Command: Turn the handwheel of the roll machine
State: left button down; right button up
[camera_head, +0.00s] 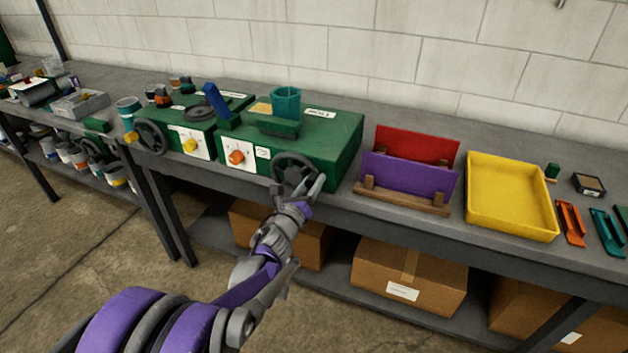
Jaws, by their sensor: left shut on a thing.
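The nearer green machine (335,140) stands on the grey bench, with a dark handwheel (290,160) on its front face. My left gripper (304,184) is at the lower right of this handwheel and shut on its rim; the fingers partly hide the wheel. An orange knob (236,157) on a white panel sits left of the wheel. A second green machine (190,113) stands to its left, with its own dark handwheel (150,136) and a yellow knob (190,146). The machines' labels are too small to read. My right gripper is out of view.
A teal mug (286,101) stands on the nearer machine. Right of it are a rack with red and purple panels (410,180), a yellow tray (509,193) and orange and teal tools. Cardboard boxes (410,278) fill the lower shelf. The floor in front is clear.

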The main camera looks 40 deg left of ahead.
pick_arm(q)
jog(key=shift+d+f+m+b, duration=0.1)
jog(key=shift+f+m+b, duration=0.1)
jog(key=shift+f+m, duration=0.5)
jog(key=shift+d+f+m+b, duration=0.15)
jog(key=shift+f+m, duration=0.2)
jog(key=shift+m, duration=0.65)
jog(key=shift+a, duration=0.1)
jog(key=c, duration=0.7)
grip_release()
jog(key=shift+c, duration=0.2)
jog(key=v, duration=1)
jog(key=shift+s, duration=0.4)
